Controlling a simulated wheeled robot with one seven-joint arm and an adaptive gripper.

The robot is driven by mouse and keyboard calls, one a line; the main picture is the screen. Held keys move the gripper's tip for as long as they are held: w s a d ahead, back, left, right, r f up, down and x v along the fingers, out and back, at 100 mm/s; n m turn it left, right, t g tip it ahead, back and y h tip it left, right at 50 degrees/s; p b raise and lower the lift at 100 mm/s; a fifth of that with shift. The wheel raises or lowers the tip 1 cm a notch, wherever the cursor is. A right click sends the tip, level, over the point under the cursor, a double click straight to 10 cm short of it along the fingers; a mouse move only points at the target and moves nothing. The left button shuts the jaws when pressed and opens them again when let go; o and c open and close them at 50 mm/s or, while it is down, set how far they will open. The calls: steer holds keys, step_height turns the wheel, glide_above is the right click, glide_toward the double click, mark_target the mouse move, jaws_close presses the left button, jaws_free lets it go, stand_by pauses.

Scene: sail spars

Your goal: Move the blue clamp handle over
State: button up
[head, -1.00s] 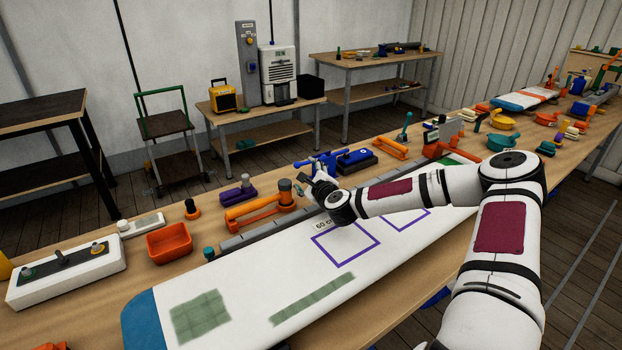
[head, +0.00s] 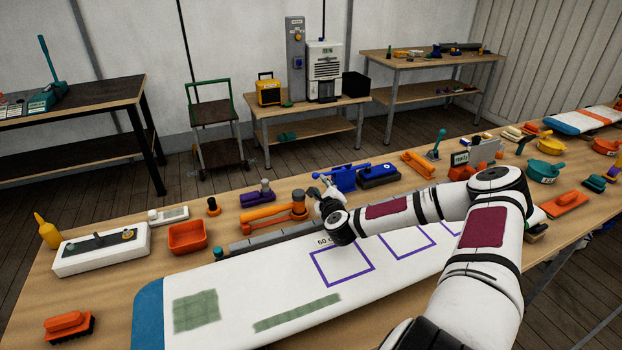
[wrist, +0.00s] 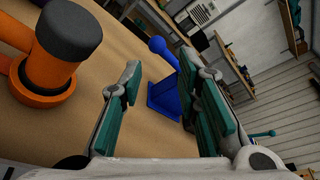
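The blue clamp (head: 345,179) stands on the bench just beyond my gripper, beside a dark blue box. Its blue handle (wrist: 157,45) shows in the wrist view as a bar with a round knob, slanting down to the right behind a finger. The clamp's blue body (wrist: 163,97) shows between the fingers. My gripper (head: 320,194) is open, and it also shows in the wrist view (wrist: 160,66) with teal finger pads apart and nothing gripped. The handle appears beyond the fingertips; I cannot tell whether a finger touches it. The handle's far part is hidden.
An orange tool with a dark-topped post (head: 275,212) stands close on the left. The dark blue box (head: 378,173) is close on the right. A white sail board (head: 220,325) lies in front, under my arm. An orange tray (head: 187,238) is farther left.

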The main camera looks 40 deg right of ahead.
mark_target(316, 177)
steer(key=b+x, duration=0.4)
steer(key=x, duration=0.1)
steer(key=b+x, duration=0.1)
steer(key=x, duration=0.2)
steer(key=shift+w+a+f+b, duration=0.1)
steer(key=shift+w+a+b, duration=0.15)
steer(key=shift+b, duration=0.15)
steer(key=shift+s, duration=0.15)
steer(key=shift+c, duration=0.8)
steer(key=shift+o, duration=0.4)
steer(key=shift+a+f, duration=0.15)
steer(key=o, duration=1)
steer(key=shift+o, duration=0.2)
